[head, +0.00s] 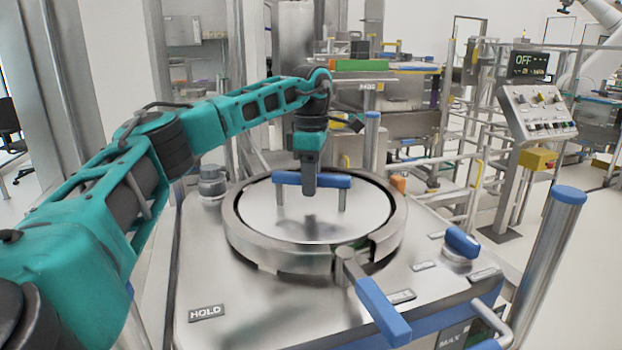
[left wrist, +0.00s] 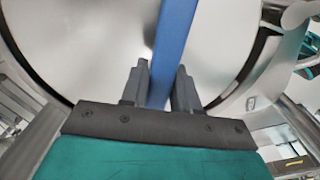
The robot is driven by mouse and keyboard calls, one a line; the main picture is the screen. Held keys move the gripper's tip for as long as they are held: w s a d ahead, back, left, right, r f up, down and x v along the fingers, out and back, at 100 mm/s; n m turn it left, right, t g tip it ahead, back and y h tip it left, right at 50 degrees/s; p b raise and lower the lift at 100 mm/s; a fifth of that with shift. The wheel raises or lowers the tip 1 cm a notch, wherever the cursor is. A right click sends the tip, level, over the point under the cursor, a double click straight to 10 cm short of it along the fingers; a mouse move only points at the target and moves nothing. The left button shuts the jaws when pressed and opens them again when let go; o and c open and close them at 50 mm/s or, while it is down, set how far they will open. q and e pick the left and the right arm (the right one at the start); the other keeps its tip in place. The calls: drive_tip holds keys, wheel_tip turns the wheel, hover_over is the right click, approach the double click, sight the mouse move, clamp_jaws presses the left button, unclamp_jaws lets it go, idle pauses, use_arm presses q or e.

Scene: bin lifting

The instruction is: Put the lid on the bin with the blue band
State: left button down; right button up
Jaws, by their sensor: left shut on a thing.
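The lid (head: 265,212) is a round, shiny steel disc with a blue bar handle (head: 335,181) on two short posts. It lies level within a thick steel ring (head: 290,262) on top of a steel housing with a blue band (head: 420,317) along its front edge. My left gripper (head: 309,188) points down at the handle from above. In the left wrist view, the fingers (left wrist: 161,85) are shut on either side of the blue handle (left wrist: 176,35), with the lid (left wrist: 95,40) below. I cannot tell whether the lid is fully seated. My right gripper is not in view.
A blue-handled clamp lever (head: 383,312) juts from the ring's front. A blue knob (head: 462,242) and a steel post with a blue cap (head: 548,245) stand to the right. A control panel (head: 538,112) reading OFF stands behind right. Open floor lies at far right.

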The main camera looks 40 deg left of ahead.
use_arm(q)
drive_tip(key=shift+r, duration=0.25)
drive_tip(key=c, duration=0.9)
unclamp_jaws()
drive_tip(key=shift+d, duration=0.1)
drive_tip(key=shift+o, duration=0.7)
drive_tip(key=shift+f, duration=0.1)
drive_tip(key=shift+s+f, duration=0.1)
drive_tip(key=shift+f, duration=0.05)
wheel_tip(320, 180, up, 13)
drive_tip(key=p, duration=0.2)
